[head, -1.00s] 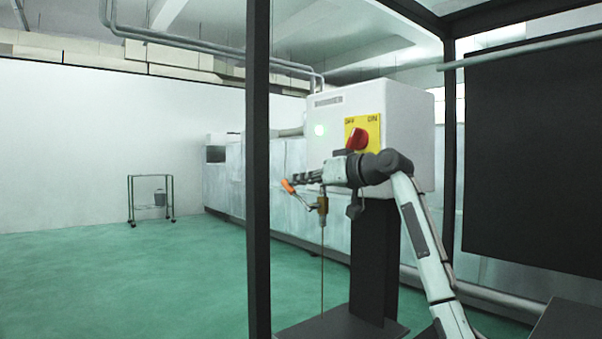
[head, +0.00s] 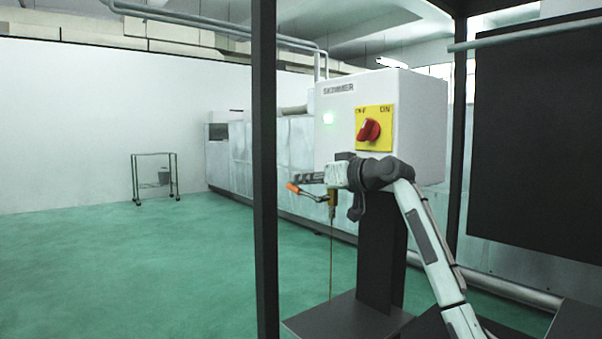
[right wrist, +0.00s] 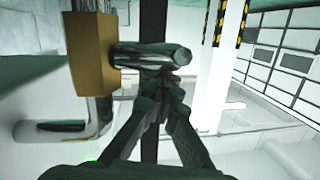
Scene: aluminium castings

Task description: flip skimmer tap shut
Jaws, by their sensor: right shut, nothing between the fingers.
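The skimmer tap (head: 332,203) is a small brass valve in front of the white skimmer box. Its lever, with an orange grip (head: 293,188), sticks out to the left and slopes slightly up. A thin brown line runs down from the tap to the dark base plate. My right gripper (head: 306,178) is shut and empty, just above the lever; I cannot tell whether it touches. In the right wrist view the shut fingers (right wrist: 168,85) are beside the brass body (right wrist: 90,48) and a metal stub (right wrist: 150,56). The orange grip is not visible there. My left gripper is out of view.
The white skimmer box (head: 350,100) has a green light and a red knob (head: 370,130) on a yellow plate. A dark post (head: 265,170) stands left of the tap. A dark panel (head: 530,130) is at right. Green floor is free at left.

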